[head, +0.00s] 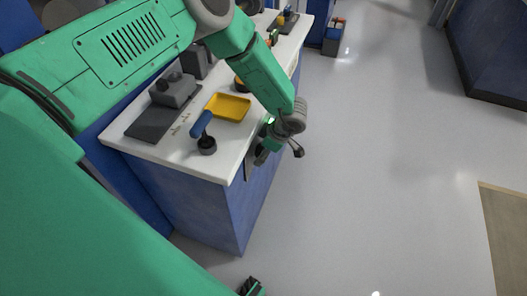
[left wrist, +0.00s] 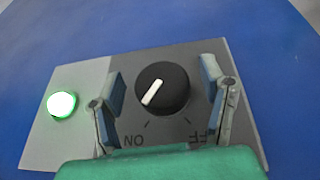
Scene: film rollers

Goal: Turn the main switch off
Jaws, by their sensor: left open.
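The main switch is a round black knob (left wrist: 162,88) with a white pointer line, on a grey plate (left wrist: 75,138) on a blue panel in the left wrist view. Its pointer slants to the lower left, toward the mark that reads "NO" from this side. The other mark, at the lower right, is partly covered by a finger. A green lamp (left wrist: 61,104) on the plate is lit. My left gripper (left wrist: 163,82) is open, one finger on each side of the knob; contact is unclear. In the head view, my left gripper (head: 280,152) is beside the counter's right side; the knob is hidden.
The white-topped blue counter (head: 150,149) holds a yellow tray (head: 228,107), a blue-handled roller (head: 201,124) and a grey device (head: 174,90). A small bin (head: 333,39) stands on the floor at the back. The grey floor right of the counter is clear.

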